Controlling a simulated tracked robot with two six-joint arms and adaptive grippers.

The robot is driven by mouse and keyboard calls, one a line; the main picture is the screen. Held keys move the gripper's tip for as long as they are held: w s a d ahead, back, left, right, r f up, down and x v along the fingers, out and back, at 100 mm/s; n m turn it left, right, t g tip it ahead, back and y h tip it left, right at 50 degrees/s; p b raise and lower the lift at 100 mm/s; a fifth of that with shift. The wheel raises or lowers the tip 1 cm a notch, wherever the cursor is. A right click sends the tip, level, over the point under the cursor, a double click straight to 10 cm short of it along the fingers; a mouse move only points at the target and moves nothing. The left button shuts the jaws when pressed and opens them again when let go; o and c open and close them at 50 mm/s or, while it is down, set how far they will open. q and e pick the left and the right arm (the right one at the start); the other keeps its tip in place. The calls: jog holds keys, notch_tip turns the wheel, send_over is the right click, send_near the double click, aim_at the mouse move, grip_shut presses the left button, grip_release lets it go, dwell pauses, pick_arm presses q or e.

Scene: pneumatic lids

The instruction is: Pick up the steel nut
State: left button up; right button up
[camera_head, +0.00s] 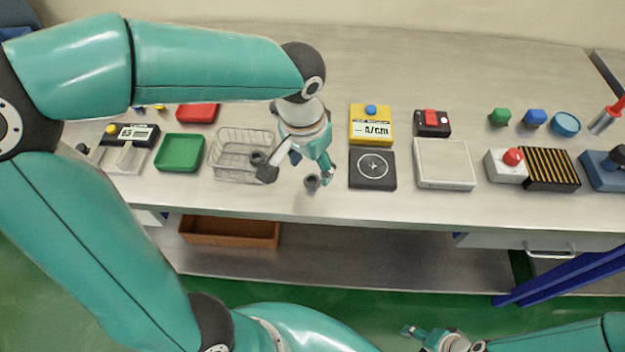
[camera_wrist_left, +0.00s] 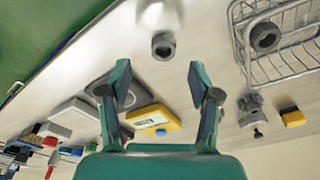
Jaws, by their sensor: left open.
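A grey steel nut (camera_head: 312,183) lies on the bench near its front edge. In the left wrist view the nut (camera_wrist_left: 163,47) shows its dark hole, lined up between the two fingers but beyond their tips, with nothing touching it. My left gripper (camera_head: 297,173) is open and empty above the bench, its fingers spread; the wrist view also shows it (camera_wrist_left: 160,82). A second dark nut-like ring (camera_wrist_left: 265,37) sits in the wire basket (camera_wrist_left: 243,62). My right gripper (camera_head: 428,336) is low at the bottom of the head view, away from the bench; its jaw opening is unclear.
The wire basket (camera_head: 228,176) and a green tray (camera_head: 180,153) stand left of the nut. A black square pad (camera_head: 372,183) and a yellow device (camera_head: 371,136) stand to its right. The bench's front edge is close to the nut. An orange bin (camera_head: 228,233) is below.

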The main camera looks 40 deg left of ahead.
aim_at(312, 179)
pick_arm(q)
jog(key=shift+w+a+f, duration=0.1)
jog(key=shift+w+f, duration=0.05)
jog(key=shift+f, duration=0.75)
jog(key=shift+w+a+f, duration=0.1)
jog(key=shift+w+f, duration=0.05)
jog(key=shift+f, duration=0.8)
jog(key=shift+w+f, duration=0.15)
jog(key=shift+f, duration=0.75)
grip_shut()
